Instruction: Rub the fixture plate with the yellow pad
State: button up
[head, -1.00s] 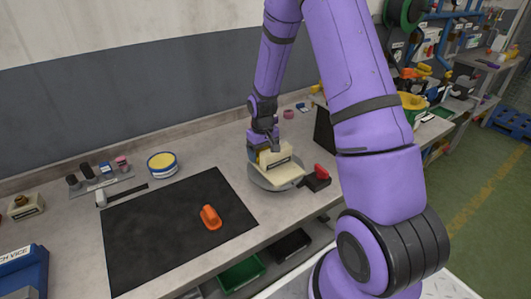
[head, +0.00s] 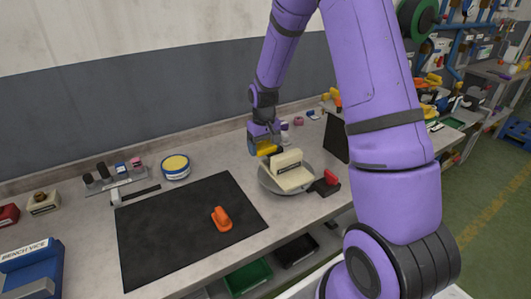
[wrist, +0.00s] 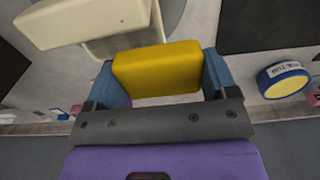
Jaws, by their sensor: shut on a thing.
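The yellow pad (head: 266,150) is held between the blue fingers of my gripper (head: 263,146); in the wrist view the pad (wrist: 158,69) fills the space between the fingers. The cream fixture plate (head: 287,162) stands upright on a cream base above a round grey turntable (head: 270,189). It also shows in the wrist view (wrist: 78,20), at the upper left. My gripper is at the left rear of the plate in the head view, with the pad close beside it. I cannot tell whether pad and plate touch.
A black and red clamp-like object (head: 328,184) sits right of the turntable, and a dark upright panel (head: 336,137) stands behind it. A black mat (head: 180,240) with an orange tool (head: 221,219) lies left. A yellow-topped tin (head: 175,167) stands behind the mat.

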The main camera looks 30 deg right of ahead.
jog(key=shift+r, duration=1.05)
